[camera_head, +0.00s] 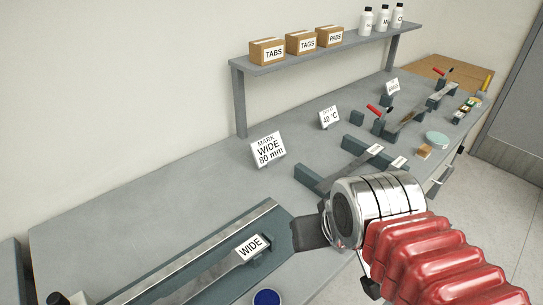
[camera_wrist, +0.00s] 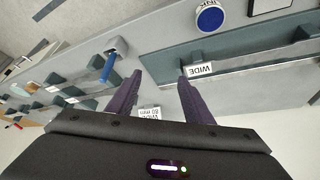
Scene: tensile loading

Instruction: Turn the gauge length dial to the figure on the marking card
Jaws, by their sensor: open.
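The marking card (camera_head: 268,148) stands on the bench and reads "MARK WIDE 80 mm". In the wrist view the card (camera_wrist: 149,111) shows upside down between my fingers, partly hidden by the gripper body. My gripper (camera_wrist: 158,75) is open, with its two dark fingers apart and nothing between them.
A long fixture with a "WIDE" label (camera_head: 251,246) lies at the front. A blue ink pad (camera_head: 267,297) is beside it. A blue handle on a grey block (camera_wrist: 108,66) shows left of my fingers. A shelf (camera_head: 315,55) holds boxes and bottles. Further fixtures stand at the back right.

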